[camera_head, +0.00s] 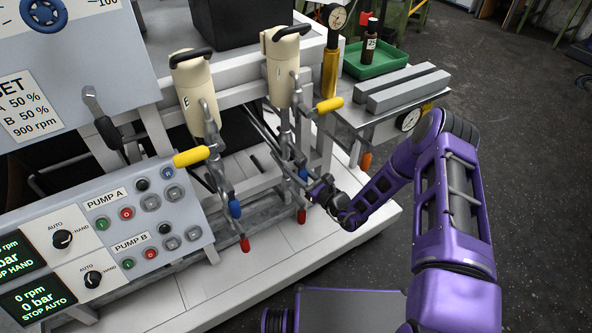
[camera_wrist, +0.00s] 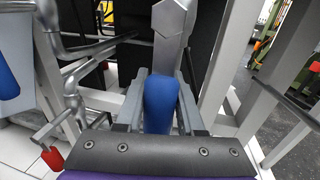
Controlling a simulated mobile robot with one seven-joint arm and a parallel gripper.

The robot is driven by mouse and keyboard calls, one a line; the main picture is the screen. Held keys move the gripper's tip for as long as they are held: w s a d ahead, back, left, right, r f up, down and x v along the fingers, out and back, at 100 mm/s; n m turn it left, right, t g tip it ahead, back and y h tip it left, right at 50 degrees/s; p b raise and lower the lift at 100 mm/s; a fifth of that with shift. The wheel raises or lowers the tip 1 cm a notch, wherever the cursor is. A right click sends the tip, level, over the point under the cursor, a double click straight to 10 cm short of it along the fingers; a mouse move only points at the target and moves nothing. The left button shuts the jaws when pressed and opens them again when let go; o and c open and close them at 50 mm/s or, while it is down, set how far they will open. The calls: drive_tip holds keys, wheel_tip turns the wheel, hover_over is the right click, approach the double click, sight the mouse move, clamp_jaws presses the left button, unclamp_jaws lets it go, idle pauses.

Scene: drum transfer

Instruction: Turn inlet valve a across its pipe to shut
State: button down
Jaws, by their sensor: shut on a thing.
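A blue valve handle (camera_wrist: 161,100) stands between the two grey fingers of my gripper (camera_wrist: 160,84) in the wrist view. The fingers are shut on it. A flat grey metal lever (camera_wrist: 174,28) runs up from the handle. In the head view my gripper (camera_head: 309,184) is at the lower pipework of the right-hand pump, above a red handle (camera_head: 301,216); it mostly hides the held handle. A second blue handle (camera_head: 235,209) hangs free on the left-hand pump and also shows at the wrist view's left edge (camera_wrist: 8,80). No label on the held valve is readable.
Yellow handles (camera_head: 330,105) (camera_head: 191,157) stick out beneath the two cream pumps (camera_head: 281,68). Another red handle (camera_head: 244,244) hangs at the left. White frame posts (camera_wrist: 226,60) stand close to my gripper's right. A green tray (camera_head: 376,60) lies behind.

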drive_tip(key=shift+d, duration=0.1)
idle(0.3)
drive_tip(key=w+d+r+n+h+b, duration=0.1)
drive_tip(key=w+d+r+n+h, duration=0.3)
drive_tip(key=n, duration=1.1)
drive_tip(key=shift+d+r+n, duration=0.4)
drive_tip(key=shift+d+r, duration=0.6)
drive_tip(key=shift+r, duration=0.1)
drive_tip(key=c, duration=0.5)
unclamp_jaws()
drive_tip(key=shift+r, duration=0.1)
